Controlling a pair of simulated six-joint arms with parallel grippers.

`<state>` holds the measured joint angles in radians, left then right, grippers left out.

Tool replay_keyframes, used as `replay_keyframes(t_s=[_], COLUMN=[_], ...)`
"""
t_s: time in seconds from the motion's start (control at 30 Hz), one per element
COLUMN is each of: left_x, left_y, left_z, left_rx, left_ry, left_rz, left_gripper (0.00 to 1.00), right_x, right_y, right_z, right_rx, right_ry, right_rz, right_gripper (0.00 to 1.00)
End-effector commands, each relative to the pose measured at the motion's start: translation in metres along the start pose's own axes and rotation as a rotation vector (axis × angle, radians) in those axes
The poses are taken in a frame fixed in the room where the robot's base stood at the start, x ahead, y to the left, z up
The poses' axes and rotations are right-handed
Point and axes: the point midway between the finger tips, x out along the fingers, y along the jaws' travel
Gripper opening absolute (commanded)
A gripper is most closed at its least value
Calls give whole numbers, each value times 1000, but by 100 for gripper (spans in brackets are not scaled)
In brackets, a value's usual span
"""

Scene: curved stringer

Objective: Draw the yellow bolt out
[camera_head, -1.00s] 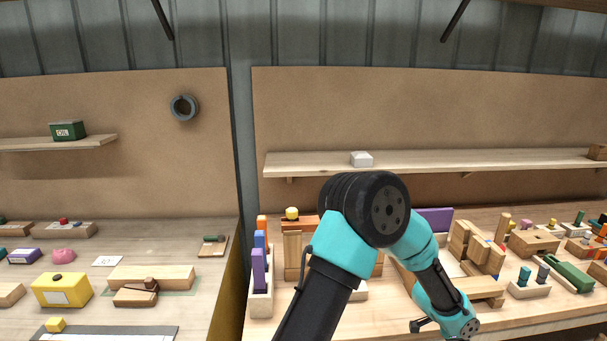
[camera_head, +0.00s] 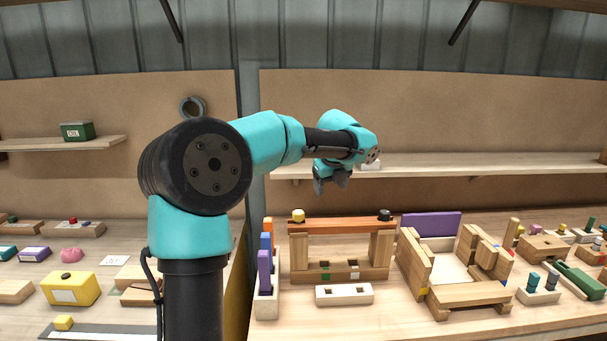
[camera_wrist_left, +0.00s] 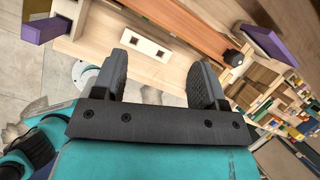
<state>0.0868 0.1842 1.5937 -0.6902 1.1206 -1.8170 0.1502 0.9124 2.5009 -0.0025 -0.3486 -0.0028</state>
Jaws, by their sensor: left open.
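The bar lies across two wooden posts. A black knob (camera_head: 384,214) stands on the bar's right end; it also shows in the wrist view (camera_wrist_left: 232,57). My left gripper (camera_head: 331,187) is open and empty, pointing down above the bar, between the two knobs in the head view. In the left wrist view its fingers (camera_wrist_left: 160,78) are spread apart. The bolt's shank is hidden and the yellow knob cannot be made out in the wrist view.
A white two-hole block (camera_head: 344,294) lies in front of the posts. A rack with purple, blue and orange pieces (camera_head: 265,275) stands at left. A wooden frame (camera_head: 455,270) stands close on the right. A shelf (camera_head: 440,165) runs behind.

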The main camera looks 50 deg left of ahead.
Motion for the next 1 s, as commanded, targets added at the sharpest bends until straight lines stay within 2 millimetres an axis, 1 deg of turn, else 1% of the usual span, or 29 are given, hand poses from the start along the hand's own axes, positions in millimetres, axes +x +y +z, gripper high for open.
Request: replay_keyframes(t_s=[0.03,0.1,0.2,0.23,0.53,0.67,0.87,1.0], left_x=[-11,-21,-30,-31,-32,-29,-14,6], left_y=[18,36,51,53,54,54,56,58], left_z=[13,23,31,32,33,33,34,34], left_rx=[7,23,39,41,43,42,42,42], left_ry=[-11,-19,-25,-25,-25,-25,-24,-23], left_rz=[31,69,102,107,111,111,112,113], left_gripper=[66,66,66,66,66,66,66,66], right_x=[0,0,0,0,0,0,0,0], right_y=[0,0,0,0,0,0,0,0], right_z=[0,0,0,0,0,0,0,0], right_rx=[0,0,0,0,0,0,0,0], right_ry=[0,0,0,0,0,0,0,0], right_rz=[0,0,0,0,0,0,0,0], right_gripper=[43,43,43,43,43,43,43,43])
